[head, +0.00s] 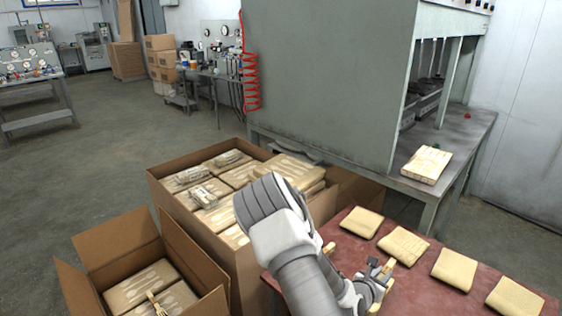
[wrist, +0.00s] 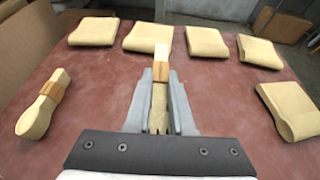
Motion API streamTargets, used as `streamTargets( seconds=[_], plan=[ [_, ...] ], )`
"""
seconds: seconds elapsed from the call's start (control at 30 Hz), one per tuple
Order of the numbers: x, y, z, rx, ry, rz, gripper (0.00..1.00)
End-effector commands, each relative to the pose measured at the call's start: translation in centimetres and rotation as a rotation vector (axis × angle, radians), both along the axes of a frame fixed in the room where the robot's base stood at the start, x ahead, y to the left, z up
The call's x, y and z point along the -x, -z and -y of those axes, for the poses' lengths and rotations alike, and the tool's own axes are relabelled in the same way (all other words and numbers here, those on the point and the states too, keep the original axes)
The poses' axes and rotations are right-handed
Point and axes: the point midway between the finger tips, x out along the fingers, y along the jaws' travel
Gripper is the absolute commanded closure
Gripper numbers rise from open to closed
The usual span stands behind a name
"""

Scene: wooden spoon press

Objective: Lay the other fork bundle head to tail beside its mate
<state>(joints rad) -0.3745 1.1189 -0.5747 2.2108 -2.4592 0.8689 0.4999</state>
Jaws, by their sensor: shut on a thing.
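My gripper (wrist: 160,95) is shut on a banded wooden bundle (wrist: 161,60) over the red table. In the wrist view its plain handle end points away from me, and the jagged, tine-like end lies between the fingers. The bundle also shows at my gripper (head: 376,278) in the head view. Whether it touches the table I cannot tell. A second banded bundle (wrist: 44,104) lies apart to the left, its broad rounded head toward me and its handle away. In the head view my arm hides most of that one, leaving a small end (head: 330,248) visible.
Several beige packs (head: 403,246) line the red table (wrist: 100,82), with room between the two bundles. A large carton (head: 160,185) of packs stands left of the table. A smaller open carton (head: 118,250) holds packs and a banded bundle (head: 157,304). A grey press (head: 330,80) stands behind.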

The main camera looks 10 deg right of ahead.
Motion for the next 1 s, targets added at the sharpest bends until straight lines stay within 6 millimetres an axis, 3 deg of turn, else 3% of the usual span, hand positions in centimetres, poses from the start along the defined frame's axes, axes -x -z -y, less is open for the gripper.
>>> streamTargets(
  seconds=[0.17, 0.5, 0.8, 1.0],
  plan=[
    [-1.3, -4.1, -2.8, -0.003, -0.052, 0.008, 1.00],
    [-3.3, -15.0, -11.0, -0.004, -0.241, 0.010, 1.00],
    [-3.1, -24.0, -17.4, -0.003, -0.422, 0.009, 1.00],
    [-2.4, -28.6, -20.5, -0.003, -0.521, 0.008, 1.00]
  ],
)
